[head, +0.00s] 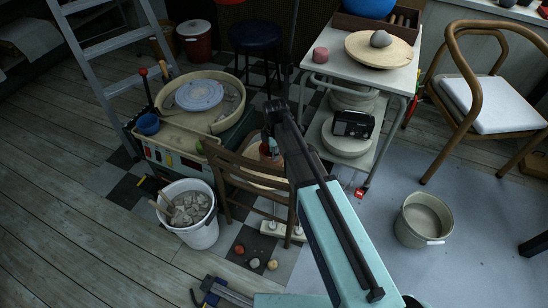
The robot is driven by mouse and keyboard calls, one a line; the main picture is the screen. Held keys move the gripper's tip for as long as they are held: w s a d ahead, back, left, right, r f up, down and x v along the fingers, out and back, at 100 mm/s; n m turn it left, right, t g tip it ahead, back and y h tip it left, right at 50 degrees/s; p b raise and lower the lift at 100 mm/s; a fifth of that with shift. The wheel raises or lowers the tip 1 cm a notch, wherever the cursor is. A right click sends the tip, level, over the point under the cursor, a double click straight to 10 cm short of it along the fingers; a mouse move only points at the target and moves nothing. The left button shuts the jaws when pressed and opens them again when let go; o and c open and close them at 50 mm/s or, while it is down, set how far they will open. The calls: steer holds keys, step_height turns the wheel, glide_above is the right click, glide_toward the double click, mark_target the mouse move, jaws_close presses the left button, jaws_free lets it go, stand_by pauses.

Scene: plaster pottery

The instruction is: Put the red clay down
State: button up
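A small dull-red cylinder (320,55), which may be the red clay, sits on the left of the pale table top (347,68). My arm reaches up the middle, and its dark far end, where my gripper (272,112) is, shows above the wooden chair. The fingers are too small and dark to make out, so I cannot tell whether they are open or hold anything. A reddish-brown thing (268,152) shows just below the arm's end, partly hidden by the chair and arm. I cannot tell whether it is held or resting.
A round board (379,52) with a grey lump (381,38) lies right of the red cylinder. A potter's wheel (199,95) stands left of the arm. The wooden chair (228,166) and a white bucket (201,235) are close by. Open floor lies at lower right, around a grey bucket (421,222).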

step_height(320, 180, up, 5)
steer(key=shift+s+r, duration=0.1)
steer(key=shift+r, duration=0.05)
steer(key=shift+p, duration=0.3)
stand_by(1.3)
